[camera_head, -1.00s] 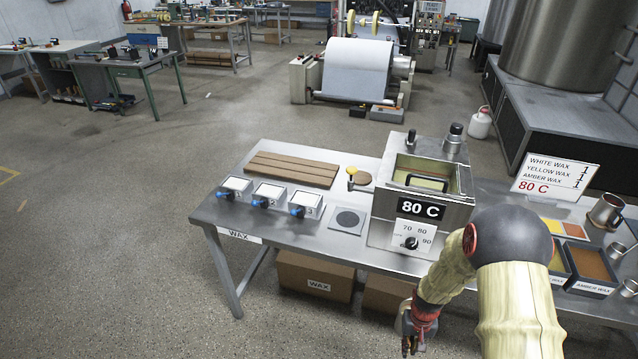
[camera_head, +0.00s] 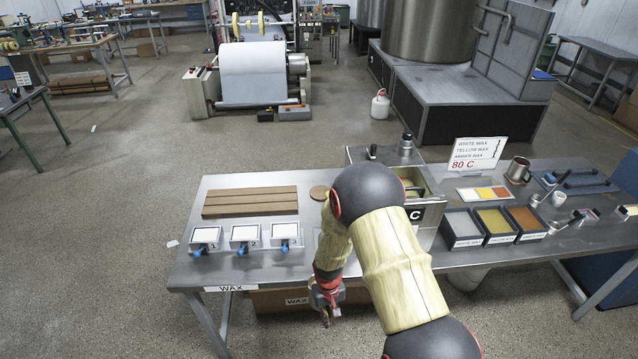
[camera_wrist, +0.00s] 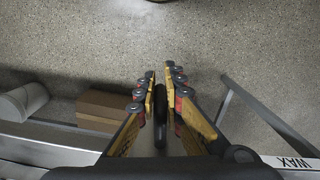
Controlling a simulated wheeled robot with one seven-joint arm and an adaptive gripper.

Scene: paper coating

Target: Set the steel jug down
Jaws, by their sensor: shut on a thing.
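A steel jug (camera_head: 518,170) with a side handle stands upright on the metal table, right of the wax sign in the head view. My gripper (camera_head: 327,312) is far to its left, low by the table's front edge and pointing down. In the wrist view, my gripper (camera_wrist: 163,95) has its fingers closed on a dark, narrow, upright thing (camera_wrist: 160,105). I cannot tell what this thing is; most of it is hidden between the fingers. The jug does not show in the wrist view.
The table (camera_head: 230,275) holds wooden boards (camera_head: 250,201), several white trays with blue knobs, a heater box (camera_head: 430,215) partly behind my arm, and wax bins (camera_head: 495,225). A box (camera_wrist: 100,110) lies under the table. The floor in front is clear.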

